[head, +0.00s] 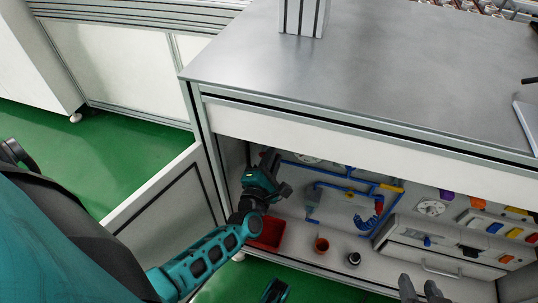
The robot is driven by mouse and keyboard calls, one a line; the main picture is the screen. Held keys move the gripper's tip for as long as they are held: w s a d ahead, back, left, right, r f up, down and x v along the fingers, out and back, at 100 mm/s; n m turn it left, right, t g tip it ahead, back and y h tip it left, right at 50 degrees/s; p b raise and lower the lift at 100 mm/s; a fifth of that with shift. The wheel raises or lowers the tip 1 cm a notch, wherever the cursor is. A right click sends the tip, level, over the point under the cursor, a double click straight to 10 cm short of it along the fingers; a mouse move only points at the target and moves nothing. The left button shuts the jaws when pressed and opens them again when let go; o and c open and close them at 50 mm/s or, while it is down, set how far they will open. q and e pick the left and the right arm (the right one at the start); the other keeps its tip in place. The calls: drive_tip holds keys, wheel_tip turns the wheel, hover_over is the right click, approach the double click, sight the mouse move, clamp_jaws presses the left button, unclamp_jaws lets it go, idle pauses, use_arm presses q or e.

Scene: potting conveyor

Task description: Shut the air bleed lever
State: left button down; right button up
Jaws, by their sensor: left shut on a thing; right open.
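My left gripper (268,159) reaches into the open cabinet under the bench, at the left end of the blue pipe (305,167). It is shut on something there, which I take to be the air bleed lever. The jaws and wrist hide that piece, so its angle cannot be told. A yellow handle (391,187) sits further right on the blue pipework, apart from the gripper. My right gripper (420,290) is open and empty at the bottom edge, in front of the cabinet.
The cabinet door (155,205) stands open at left. A grey case (435,248) is at right. The metal bench top (370,65) overhangs the cabinet.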

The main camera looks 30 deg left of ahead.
use_arm(q)
drive_tip(key=shift+w+d+f+m, duration=0.1)
drive_tip(key=shift+f+m, duration=0.25)
drive_tip(key=shift+m, duration=0.7)
drive_tip(key=shift+s+d+f+m, duration=0.1)
drive_tip(key=shift+f+m, duration=0.3)
drive_tip(key=shift+m, duration=0.6)
drive_tip(key=shift+w+d+f+m, duration=0.1)
drive_tip(key=shift+f+m, duration=0.25)
drive_tip(key=shift+m, duration=0.7)
drive_tip(key=c, duration=1.1)
unclamp_jaws()
